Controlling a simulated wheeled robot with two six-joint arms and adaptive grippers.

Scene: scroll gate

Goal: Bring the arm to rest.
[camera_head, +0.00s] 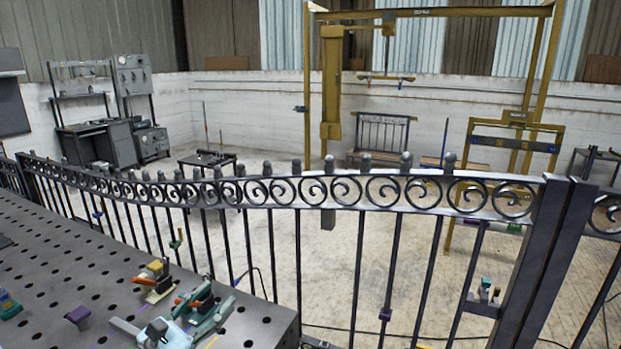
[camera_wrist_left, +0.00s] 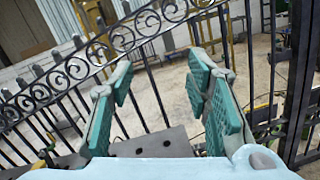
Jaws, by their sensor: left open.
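My left gripper (camera_head: 172,314), with a light blue body and teal finger pads, is low over the dark perforated table near its right corner. In the left wrist view the two teal fingers (camera_wrist_left: 158,95) stand wide apart with nothing between them, pointing toward the railing. An edge of the holed table shows below them. My right gripper is in neither view.
A black scrollwork railing (camera_head: 340,192) runs across, close beyond the table (camera_head: 45,265). A yellow gantry frame (camera_head: 331,90) and a grey workbench (camera_head: 98,143) stand beyond. Open floor lies between.

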